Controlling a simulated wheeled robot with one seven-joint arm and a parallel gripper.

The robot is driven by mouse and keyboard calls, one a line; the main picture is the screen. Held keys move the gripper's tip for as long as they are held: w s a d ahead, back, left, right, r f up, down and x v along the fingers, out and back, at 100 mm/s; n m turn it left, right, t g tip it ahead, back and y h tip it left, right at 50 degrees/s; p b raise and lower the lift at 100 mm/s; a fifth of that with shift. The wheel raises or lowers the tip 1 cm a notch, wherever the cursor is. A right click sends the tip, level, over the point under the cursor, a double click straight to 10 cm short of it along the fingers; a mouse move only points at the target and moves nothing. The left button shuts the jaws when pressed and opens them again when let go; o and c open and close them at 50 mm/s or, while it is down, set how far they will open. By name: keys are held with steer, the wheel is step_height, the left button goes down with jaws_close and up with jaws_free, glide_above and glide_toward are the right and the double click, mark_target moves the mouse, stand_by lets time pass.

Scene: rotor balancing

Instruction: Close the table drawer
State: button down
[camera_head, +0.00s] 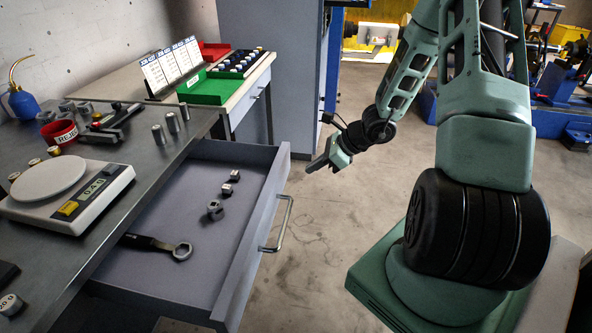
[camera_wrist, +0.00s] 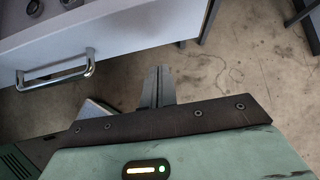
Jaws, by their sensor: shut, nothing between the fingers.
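The table drawer (camera_head: 241,256) is pulled well out from under the dark work table (camera_head: 138,156). Its metal bar handle (camera_head: 282,224) is on the front face, and the handle also shows at upper left in the wrist view (camera_wrist: 60,76). Inside the drawer lie a dark ring wrench (camera_head: 158,244), a ring-shaped part (camera_head: 215,210) and small dark blocks (camera_head: 230,182). My gripper (camera_head: 312,169) is shut and empty. It hangs in front of the drawer, near the far front corner, apart from the handle. In the wrist view its fingertips (camera_wrist: 159,72) are together over the floor.
A scale (camera_head: 62,188), a red reject cup (camera_head: 60,132) and a blue bottle (camera_head: 22,102) stand on the table. A side bench beyond holds a green tray (camera_head: 205,88) and cards. Bare floor (camera_head: 325,235) lies in front of the drawer.

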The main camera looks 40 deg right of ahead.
mark_target(285, 171)
steer(key=shift+w+a+f, duration=0.2)
steer(key=shift+w+a, duration=0.35)
steer(key=shift+w, duration=0.15)
steer(key=shift+w+a+f, duration=0.2)
steer(key=shift+w+a, duration=0.3)
steer(key=shift+w, duration=0.15)
steer(key=shift+w+a+f, duration=0.2)
steer(key=shift+w+a, duration=0.35)
steer(key=shift+w, duration=0.15)
steer(key=shift+w+a, duration=0.35)
steer(key=shift+w, duration=0.05)
steer(key=w+a, duration=0.5)
steer(key=w, duration=0.2)
steer(key=w+a, duration=0.6)
steer(key=w, duration=0.1)
steer(key=w+a, duration=0.6)
steer(key=w, duration=0.2)
steer(key=shift+a, duration=0.1)
steer(key=shift+w+a+r, duration=0.15)
steer(key=shift+w+a, duration=0.1)
steer(key=shift+w, duration=0.05)
